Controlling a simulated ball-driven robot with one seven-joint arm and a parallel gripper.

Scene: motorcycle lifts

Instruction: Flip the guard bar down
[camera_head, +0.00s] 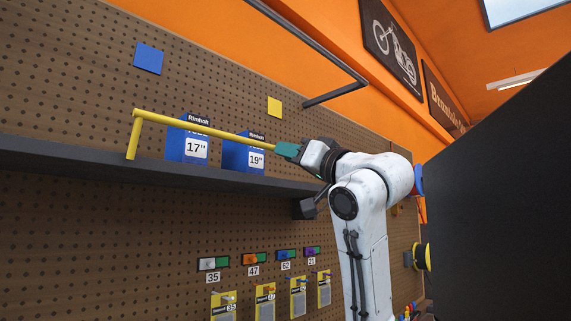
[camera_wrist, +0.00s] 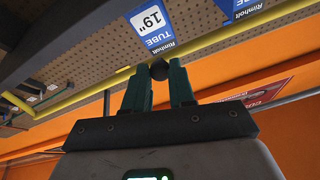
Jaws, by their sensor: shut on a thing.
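The yellow guard bar (camera_head: 205,130) runs along the front of the dark shelf, crossing in front of the blue tube boxes. Its left arm (camera_head: 133,140) reaches down to the shelf; its right end is hidden behind my gripper (camera_head: 287,151). In the wrist view the bar (camera_wrist: 262,38) passes beyond my teal fingers (camera_wrist: 159,72). A dark round knob (camera_wrist: 159,67) sits between the fingertips, against the bar, and the fingers are closed on it.
The shelf (camera_head: 80,160) carries blue boxes marked 17" (camera_head: 190,143) and 19" (camera_head: 240,156). Above is a grey bracket rail (camera_head: 315,47) on the pegboard. A large black panel (camera_head: 500,190) fills the right side. Small coloured parts (camera_head: 250,259) hang below the shelf.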

